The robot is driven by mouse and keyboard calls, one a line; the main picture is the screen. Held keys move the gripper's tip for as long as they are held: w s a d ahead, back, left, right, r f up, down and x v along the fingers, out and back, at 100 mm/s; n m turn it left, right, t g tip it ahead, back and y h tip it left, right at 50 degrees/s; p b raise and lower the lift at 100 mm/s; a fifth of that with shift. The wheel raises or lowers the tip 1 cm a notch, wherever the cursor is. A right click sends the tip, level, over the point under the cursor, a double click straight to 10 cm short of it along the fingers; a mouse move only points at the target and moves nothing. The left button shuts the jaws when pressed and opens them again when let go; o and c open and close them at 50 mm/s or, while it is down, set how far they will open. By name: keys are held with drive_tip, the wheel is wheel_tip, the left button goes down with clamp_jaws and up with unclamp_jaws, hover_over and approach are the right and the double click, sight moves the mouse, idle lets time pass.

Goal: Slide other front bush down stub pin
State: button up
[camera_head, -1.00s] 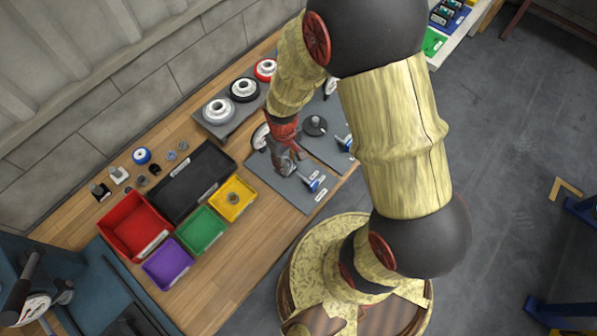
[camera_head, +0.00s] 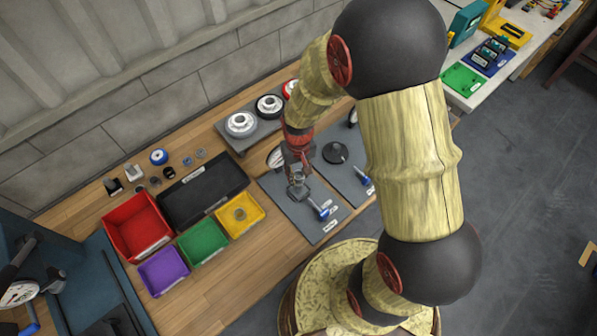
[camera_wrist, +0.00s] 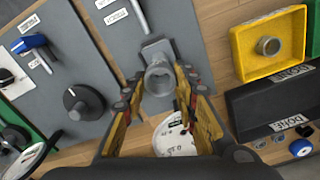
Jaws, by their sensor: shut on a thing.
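A grey ring-shaped bush (camera_wrist: 159,80) sits between the fingertips of my gripper (camera_wrist: 160,86) in the wrist view, its round opening facing the camera. A grey flat-sided piece (camera_wrist: 156,47) shows just behind it; I cannot tell whether they touch or whether a pin runs through the bush. In the head view my gripper (camera_head: 298,178) is low over the near grey panel (camera_head: 309,230). Another grey bush (camera_wrist: 268,46) lies in the yellow bin (camera_head: 258,218). The stub pin cannot be made out clearly.
A blue-ended part (camera_head: 321,210) lies on the near panel. Red (camera_head: 113,221), purple, green and black bins stand to the left. Hubs (camera_head: 241,123) stand at the back.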

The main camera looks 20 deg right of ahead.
drive_tip(key=shift+f+b, duration=0.35)
drive_tip(key=shift+f, duration=0.4)
drive_tip(key=shift+f+b, duration=0.7)
drive_tip(key=shift+f, duration=0.6)
idle(1.1)
drive_tip(key=shift+f+b, duration=0.35)
drive_tip(key=shift+f, duration=0.25)
drive_tip(key=o, duration=1.3)
drive_tip(key=shift+r, duration=0.1)
wheel_tip(320, 180, up, 12)
